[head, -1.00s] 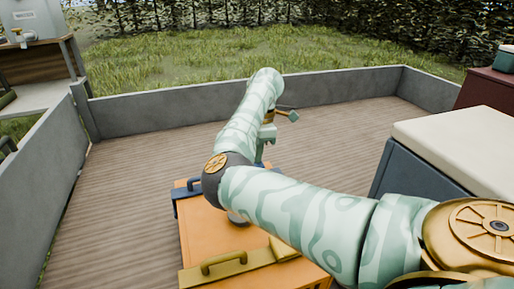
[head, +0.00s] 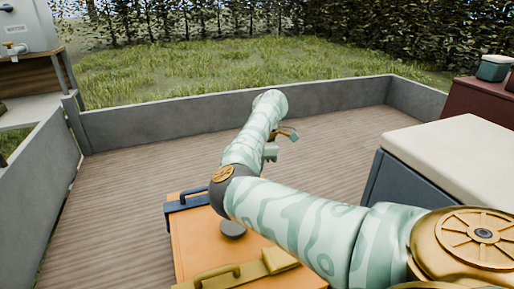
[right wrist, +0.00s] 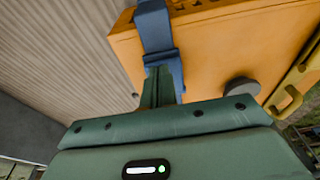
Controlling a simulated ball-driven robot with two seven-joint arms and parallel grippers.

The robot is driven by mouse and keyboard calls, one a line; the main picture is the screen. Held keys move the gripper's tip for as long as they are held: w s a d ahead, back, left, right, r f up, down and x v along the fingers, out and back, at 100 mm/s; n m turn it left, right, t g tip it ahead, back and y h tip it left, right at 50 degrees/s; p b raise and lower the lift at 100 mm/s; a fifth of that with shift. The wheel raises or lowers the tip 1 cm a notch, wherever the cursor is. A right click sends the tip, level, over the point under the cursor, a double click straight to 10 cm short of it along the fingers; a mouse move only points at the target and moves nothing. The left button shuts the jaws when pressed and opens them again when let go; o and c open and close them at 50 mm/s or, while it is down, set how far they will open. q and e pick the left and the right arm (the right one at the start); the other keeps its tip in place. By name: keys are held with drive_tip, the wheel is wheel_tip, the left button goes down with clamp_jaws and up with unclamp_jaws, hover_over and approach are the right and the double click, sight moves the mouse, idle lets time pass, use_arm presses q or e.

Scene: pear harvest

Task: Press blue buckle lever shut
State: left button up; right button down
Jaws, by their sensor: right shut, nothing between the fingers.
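The orange case (head: 200,245) stands low in front of me in the head view. A blue buckle (head: 187,203) sits at its far left edge. In the right wrist view the blue buckle (right wrist: 156,35) runs as a strap over the corner of the orange case (right wrist: 215,50), its lower end at my fingers. My right gripper (right wrist: 161,85) is shut and empty, its tips at the lower end of the blue buckle. Whether they touch it I cannot tell. In the head view my arm mostly hides this gripper. My left gripper is not in view.
A yellow buckle with a handle (head: 230,275) crosses the near part of the case, and a grey round knob (head: 232,229) is on its top. A dark blue box with a cream lid (head: 455,150) stands at right. Low grey walls (head: 240,112) bound the clear wooden floor.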

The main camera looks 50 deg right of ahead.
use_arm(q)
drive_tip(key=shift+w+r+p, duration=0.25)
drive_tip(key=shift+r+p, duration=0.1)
use_arm(e)
drive_tip(key=shift+r, duration=0.8)
use_arm(q)
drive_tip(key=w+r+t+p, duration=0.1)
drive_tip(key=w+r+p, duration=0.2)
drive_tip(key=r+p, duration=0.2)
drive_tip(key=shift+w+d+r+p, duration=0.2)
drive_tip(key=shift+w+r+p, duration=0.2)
drive_tip(key=shift+p, duration=0.4)
use_arm(e)
drive_tip(key=s+d+r, duration=0.1)
drive_tip(key=d+r, duration=0.1)
drive_tip(key=r, duration=0.4)
drive_tip(key=s+d+r, duration=0.1)
drive_tip(key=d+r, duration=0.2)
drive_tip(key=r, duration=0.3)
drive_tip(key=shift+s, duration=0.35)
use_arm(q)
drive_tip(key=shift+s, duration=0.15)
